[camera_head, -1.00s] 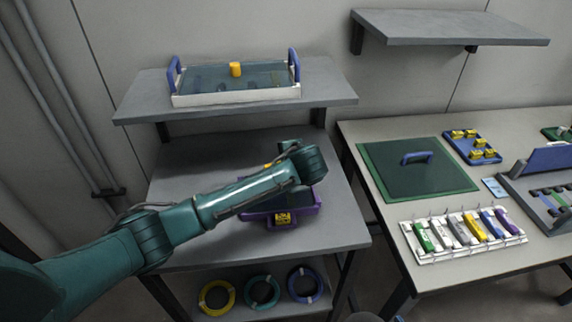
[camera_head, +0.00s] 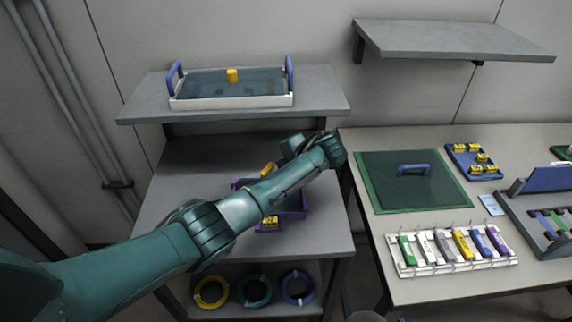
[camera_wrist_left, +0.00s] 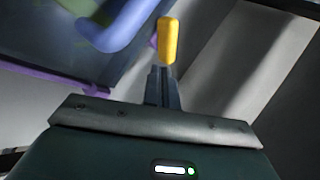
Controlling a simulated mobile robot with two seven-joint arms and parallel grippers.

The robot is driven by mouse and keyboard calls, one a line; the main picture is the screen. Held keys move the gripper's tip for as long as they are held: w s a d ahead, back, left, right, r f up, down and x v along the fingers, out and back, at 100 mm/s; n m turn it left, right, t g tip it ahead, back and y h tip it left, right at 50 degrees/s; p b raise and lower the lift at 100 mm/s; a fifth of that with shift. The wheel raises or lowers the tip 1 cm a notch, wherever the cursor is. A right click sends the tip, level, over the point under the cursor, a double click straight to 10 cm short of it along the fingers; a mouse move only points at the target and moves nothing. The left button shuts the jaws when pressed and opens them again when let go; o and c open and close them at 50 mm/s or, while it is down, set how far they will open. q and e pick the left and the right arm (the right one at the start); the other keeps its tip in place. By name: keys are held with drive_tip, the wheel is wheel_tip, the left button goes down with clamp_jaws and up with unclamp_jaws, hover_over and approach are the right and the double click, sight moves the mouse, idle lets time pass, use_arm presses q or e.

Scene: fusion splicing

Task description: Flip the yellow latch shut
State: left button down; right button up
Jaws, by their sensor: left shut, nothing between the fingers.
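The yellow latch (camera_head: 267,169) stands at the back of the purple-edged case (camera_head: 304,203) on the middle shelf, partly behind my left arm. In the left wrist view the yellow latch (camera_wrist_left: 167,40) appears upright, just beyond my fingertips. Whether they touch it I cannot tell. My left gripper (camera_head: 287,153) is beside the latch on its right in the head view, its fingertips mostly hidden. In the left wrist view my left gripper (camera_wrist_left: 162,72) is shut and empty. My arm covers much of the case. My right gripper is not in view.
A white tray (camera_head: 230,102) with blue handles stands on the upper shelf. Yellow, teal and blue coils (camera_head: 298,287) lie on the low shelf. The right table (camera_head: 430,285) carries a green mat, a white rack and yellow pieces. A blue handle (camera_wrist_left: 118,28) is close in the wrist view.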

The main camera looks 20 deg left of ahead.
use_arm(q)
drive_tip(key=shift+w+a, duration=0.1)
drive_tip(key=shift+w, duration=0.2)
drive_tip(key=shift+w+a, duration=0.1)
drive_tip(key=shift+a, duration=0.05)
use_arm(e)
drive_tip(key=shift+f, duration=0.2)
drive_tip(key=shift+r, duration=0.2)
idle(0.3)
use_arm(q)
drive_tip(key=shift+p, duration=0.35)
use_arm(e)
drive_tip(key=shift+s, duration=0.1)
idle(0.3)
use_arm(q)
drive_tip(key=shift+s+a+r+p, duration=0.1)
drive_tip(key=shift+s+a+p, duration=0.35)
drive_tip(key=shift+p, duration=0.45)
drive_tip(key=shift+a, duration=0.15)
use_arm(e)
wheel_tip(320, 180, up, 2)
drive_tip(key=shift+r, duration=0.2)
